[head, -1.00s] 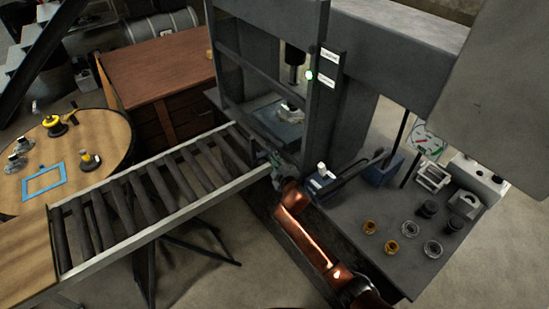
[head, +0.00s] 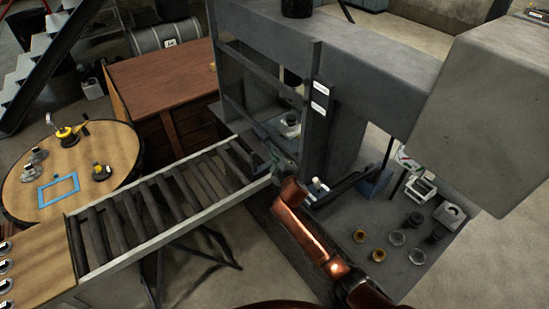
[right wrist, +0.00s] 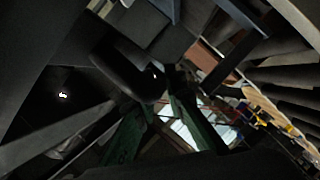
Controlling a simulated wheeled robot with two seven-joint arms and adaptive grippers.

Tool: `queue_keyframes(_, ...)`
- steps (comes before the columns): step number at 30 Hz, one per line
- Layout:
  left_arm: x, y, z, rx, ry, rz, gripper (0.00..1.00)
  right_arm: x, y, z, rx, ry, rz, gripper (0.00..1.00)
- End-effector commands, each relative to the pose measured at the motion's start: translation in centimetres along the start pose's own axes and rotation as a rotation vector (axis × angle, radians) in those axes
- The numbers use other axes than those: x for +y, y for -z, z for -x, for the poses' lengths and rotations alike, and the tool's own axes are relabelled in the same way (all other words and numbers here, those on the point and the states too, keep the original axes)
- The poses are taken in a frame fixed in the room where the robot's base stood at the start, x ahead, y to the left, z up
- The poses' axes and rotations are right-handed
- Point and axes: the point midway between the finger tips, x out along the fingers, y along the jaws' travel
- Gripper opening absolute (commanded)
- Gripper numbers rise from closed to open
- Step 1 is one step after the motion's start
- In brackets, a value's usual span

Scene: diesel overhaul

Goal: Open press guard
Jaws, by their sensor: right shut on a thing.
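The press (head: 375,75) is a large grey frame at the right of centre in the head view. Its guard (head: 262,72), a dark barred frame, stands upright on the press's left side, in front of the press bed. My right gripper (head: 279,164) is at the guard's lower edge, near the conveyor's end. In the right wrist view its green fingers (right wrist: 157,112) are shut on a dark rounded part, which looks like the guard's handle (right wrist: 128,74). The grip itself is mostly hidden in the head view. My left gripper is not in view.
A roller conveyor (head: 165,240) runs up to the press from the left. A bench (head: 400,275) at the right carries several rings and small parts. A round table (head: 105,150) and a brown desk (head: 165,78) stand at the left. Floor shows below the conveyor.

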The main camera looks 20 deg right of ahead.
Motion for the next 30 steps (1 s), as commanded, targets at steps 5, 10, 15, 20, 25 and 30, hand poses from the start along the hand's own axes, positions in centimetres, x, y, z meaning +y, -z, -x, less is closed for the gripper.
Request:
queue_keyframes(5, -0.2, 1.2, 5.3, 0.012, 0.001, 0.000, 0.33, 5.4, 3.4, 1.3, 0.007, -0.007, 0.001, 0.00)
queue_keyframes(10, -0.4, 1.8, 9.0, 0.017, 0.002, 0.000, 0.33, 8.9, 5.7, 2.2, 0.007, -0.007, 0.002, 0.00)
queue_keyframes(15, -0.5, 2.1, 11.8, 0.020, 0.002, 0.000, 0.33, 11.6, 7.3, 3.0, 0.007, -0.006, 0.002, 0.00)
queue_keyframes(20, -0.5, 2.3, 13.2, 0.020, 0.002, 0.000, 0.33, 12.9, 8.2, 3.3, 0.007, -0.005, 0.001, 0.00)
queue_keyframes(25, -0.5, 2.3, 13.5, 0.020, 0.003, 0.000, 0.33, 13.2, 8.4, 3.4, 0.006, -0.005, 0.001, 0.00)
queue_keyframes(30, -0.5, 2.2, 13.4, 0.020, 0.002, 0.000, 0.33, 13.2, 8.3, 3.4, 0.005, -0.004, 0.001, 0.00)
